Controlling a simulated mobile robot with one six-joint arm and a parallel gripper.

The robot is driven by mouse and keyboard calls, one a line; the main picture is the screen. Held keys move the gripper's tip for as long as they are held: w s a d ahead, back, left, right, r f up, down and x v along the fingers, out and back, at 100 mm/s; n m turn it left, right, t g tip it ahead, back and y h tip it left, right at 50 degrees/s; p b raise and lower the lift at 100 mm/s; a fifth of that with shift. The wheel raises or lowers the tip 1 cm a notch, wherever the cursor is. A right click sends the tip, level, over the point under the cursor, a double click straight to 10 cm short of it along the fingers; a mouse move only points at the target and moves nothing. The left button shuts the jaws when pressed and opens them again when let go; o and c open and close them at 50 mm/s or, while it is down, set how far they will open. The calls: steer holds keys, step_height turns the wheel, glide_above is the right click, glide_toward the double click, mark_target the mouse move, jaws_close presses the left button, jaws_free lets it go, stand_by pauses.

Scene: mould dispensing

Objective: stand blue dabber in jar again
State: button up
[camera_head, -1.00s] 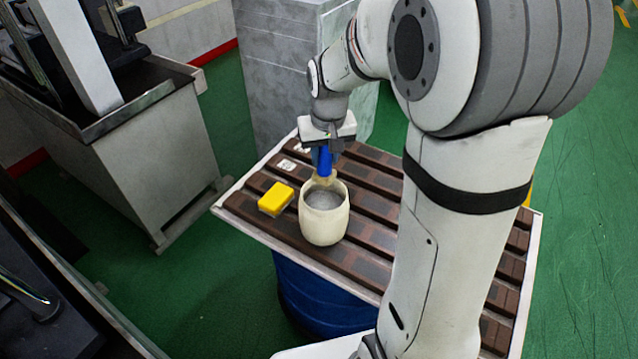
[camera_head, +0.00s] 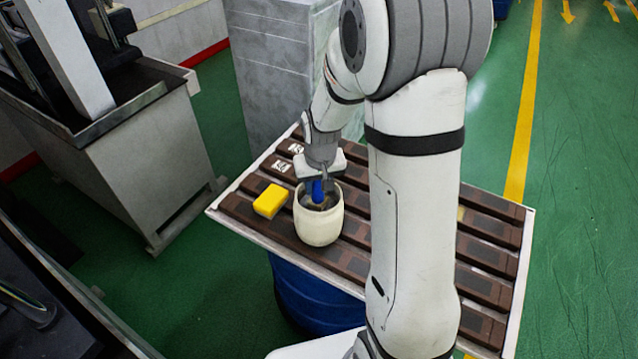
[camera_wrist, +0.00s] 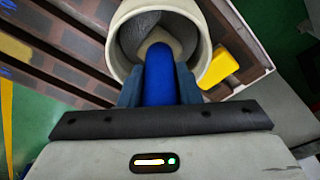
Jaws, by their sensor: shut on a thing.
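The blue dabber (camera_head: 317,191) is held upright in my gripper (camera_head: 317,184), which is shut on its blue handle. Its lower end is inside the cream jar (camera_head: 318,226), hidden behind the jar's front wall in the head view. In the wrist view the blue handle (camera_wrist: 159,76) runs between my two fingers (camera_wrist: 160,85), and the pale dabber head points into the mouth of the jar (camera_wrist: 120,50). The jar is grey inside. I cannot tell whether the head touches the jar's bottom.
A yellow block (camera_head: 271,201) lies just left of the jar. Both rest on a brown slatted table top (camera_head: 480,250) with a pale rim. A grey block-like cabinet (camera_head: 275,80) stands close behind the table. Free slats lie to the right, partly behind my arm.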

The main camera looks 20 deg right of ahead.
steer(key=shift+f, duration=0.2)
steer(key=o, duration=1.1)
steer(key=shift+r, duration=0.1)
steer(key=shift+c, duration=0.2)
steer(key=shift+r, duration=0.5)
step_height(320, 180, up, 11)
steer(key=s, duration=0.2)
steer(key=s+r+t, duration=0.1)
steer(key=s+r, duration=0.3)
steer(key=s, duration=1.4)
steer(key=shift+r+b, duration=0.15)
steer(key=shift+b, duration=0.2)
steer(key=shift+d, duration=0.1)
